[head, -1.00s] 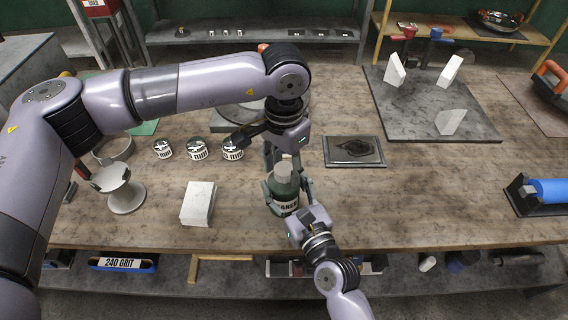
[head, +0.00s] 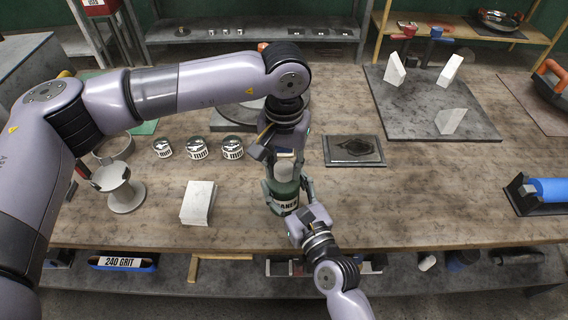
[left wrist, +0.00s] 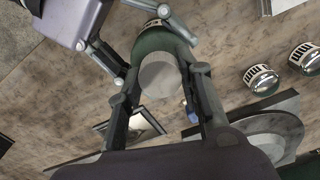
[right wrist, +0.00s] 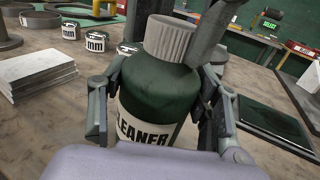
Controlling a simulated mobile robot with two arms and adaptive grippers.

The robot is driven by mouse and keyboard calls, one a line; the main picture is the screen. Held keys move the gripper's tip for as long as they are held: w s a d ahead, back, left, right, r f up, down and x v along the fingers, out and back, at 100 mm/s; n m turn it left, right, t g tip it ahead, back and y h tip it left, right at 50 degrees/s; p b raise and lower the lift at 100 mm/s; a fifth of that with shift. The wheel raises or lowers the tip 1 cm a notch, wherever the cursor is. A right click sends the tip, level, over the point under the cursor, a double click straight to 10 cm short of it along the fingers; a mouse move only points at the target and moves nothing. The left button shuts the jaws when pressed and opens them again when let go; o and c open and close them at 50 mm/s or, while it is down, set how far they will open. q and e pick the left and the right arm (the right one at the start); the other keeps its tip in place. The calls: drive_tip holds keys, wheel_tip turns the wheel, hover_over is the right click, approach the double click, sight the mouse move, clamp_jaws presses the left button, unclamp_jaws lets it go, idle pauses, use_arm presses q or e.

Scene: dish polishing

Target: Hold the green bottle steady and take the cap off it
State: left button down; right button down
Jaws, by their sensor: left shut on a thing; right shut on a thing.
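The green bottle (head: 285,188) with its white "CLEANER" label stands upright near the front middle of the bench. My right gripper (head: 287,191) is shut around its body; in the right wrist view, the fingers flank the bottle (right wrist: 150,95). The pale grey ribbed cap (right wrist: 170,38) sits on top of the bottle. In the left wrist view, the cap (left wrist: 160,78) shows from above between the fingers of my left gripper (left wrist: 160,80), which is shut on it. In the head view, the left gripper hides part of the cap.
Several small labelled tins (head: 197,148) stand left of the bottle. A dark plate (head: 354,151) lies to the right, and a spool-like stand (head: 124,190) is at far left.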

use_arm(q)
drive_tip(key=n, duration=0.4)
drive_tip(key=shift+n, duration=0.3)
drive_tip(key=n, duration=1)
drive_tip(key=shift+n, duration=0.4)
drive_tip(key=n, duration=0.6)
drive_tip(key=shift+r+n, duration=0.1)
drive_tip(key=shift+n, duration=0.2)
drive_tip(key=n, duration=1)
drive_tip(key=shift+n, duration=0.4)
drive_tip(key=n, duration=0.6)
drive_tip(key=shift+n, duration=0.3)
drive_tip(key=n, duration=0.9)
drive_tip(key=shift+w+r, duration=0.1)
drive_tip(key=shift+r, duration=0.15)
drive_tip(key=shift+r, duration=0.9)
